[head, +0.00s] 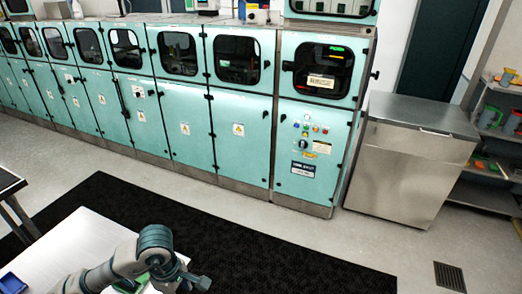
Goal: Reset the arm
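My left arm (128,258), grey with dark teal joint caps, comes in at the lower left of the head view and bends over a white table. Its gripper (198,283) is dark and small, at the end of the arm near the bottom edge, beside the table's right edge. Its fingers are too small and dark to show whether they are open or shut. No held object shows. My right gripper is not in view.
The white table (85,238) carries a green item (130,286), partly hidden by my arm, and a blue item (12,283). A black mat (270,258) lies on the floor. Teal cabinets (180,125), a steel cabinet (412,160) and a shelf (490,150) stand beyond open floor.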

